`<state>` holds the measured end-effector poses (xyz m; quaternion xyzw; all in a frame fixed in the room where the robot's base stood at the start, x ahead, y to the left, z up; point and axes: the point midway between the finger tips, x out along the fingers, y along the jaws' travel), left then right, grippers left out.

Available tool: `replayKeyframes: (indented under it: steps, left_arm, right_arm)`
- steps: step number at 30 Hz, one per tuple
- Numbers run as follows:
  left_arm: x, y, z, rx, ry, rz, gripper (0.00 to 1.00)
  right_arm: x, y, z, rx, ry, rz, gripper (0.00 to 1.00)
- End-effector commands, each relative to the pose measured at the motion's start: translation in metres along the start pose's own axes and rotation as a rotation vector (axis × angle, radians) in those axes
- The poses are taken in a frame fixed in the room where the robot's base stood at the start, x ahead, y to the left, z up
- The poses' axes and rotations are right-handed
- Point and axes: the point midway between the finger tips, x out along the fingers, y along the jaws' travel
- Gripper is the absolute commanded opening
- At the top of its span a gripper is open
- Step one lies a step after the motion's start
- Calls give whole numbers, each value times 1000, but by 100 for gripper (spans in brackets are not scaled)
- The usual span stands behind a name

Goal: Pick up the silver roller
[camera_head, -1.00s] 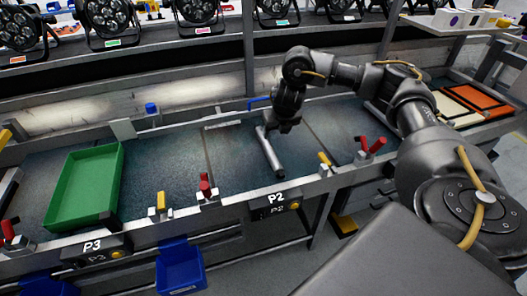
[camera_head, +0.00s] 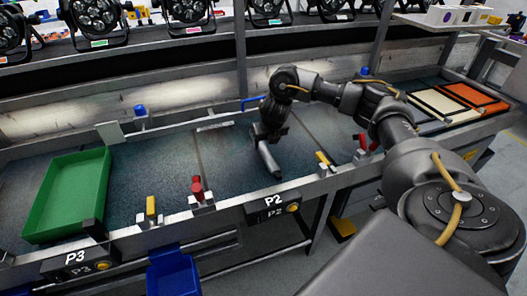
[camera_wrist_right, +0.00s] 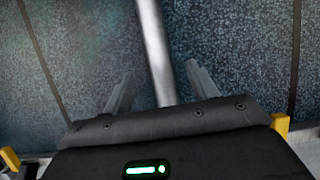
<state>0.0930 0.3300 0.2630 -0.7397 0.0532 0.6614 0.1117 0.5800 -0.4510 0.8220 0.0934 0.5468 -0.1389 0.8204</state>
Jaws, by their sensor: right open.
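The silver roller (camera_head: 268,159) lies on the dark mat of the bench at station P2. Its near end shows in the head view, and my right gripper hides the rest. In the right wrist view the roller (camera_wrist_right: 156,45) runs up the picture as a bright bar. My right gripper (camera_head: 265,137) is low over the roller. In the right wrist view my right gripper (camera_wrist_right: 160,88) is open, with one finger on each side of the roller. Whether the fingers touch it I cannot tell. My left gripper is not in view.
A green tray (camera_head: 106,185) stands on the bench at left. A blue bin (camera_head: 172,278) hangs below. Black lamps (camera_head: 96,18) fill the shelf above. Bare mat lies between tray and roller.

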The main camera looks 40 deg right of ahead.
Motion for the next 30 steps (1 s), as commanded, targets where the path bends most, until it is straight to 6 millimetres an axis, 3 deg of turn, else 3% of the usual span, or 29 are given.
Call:
replayKeyframes:
  steps: [9, 18, 30]
  left_arm:
    - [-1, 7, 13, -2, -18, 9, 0]
    - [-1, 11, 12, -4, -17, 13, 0]
    - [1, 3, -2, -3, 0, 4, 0]
  right_arm:
    - [44, 1, 0, 0, 3, -3, 58]
    - [48, 1, 0, -1, 1, -1, 58]
    - [47, 1, 0, -1, 1, -1, 6]
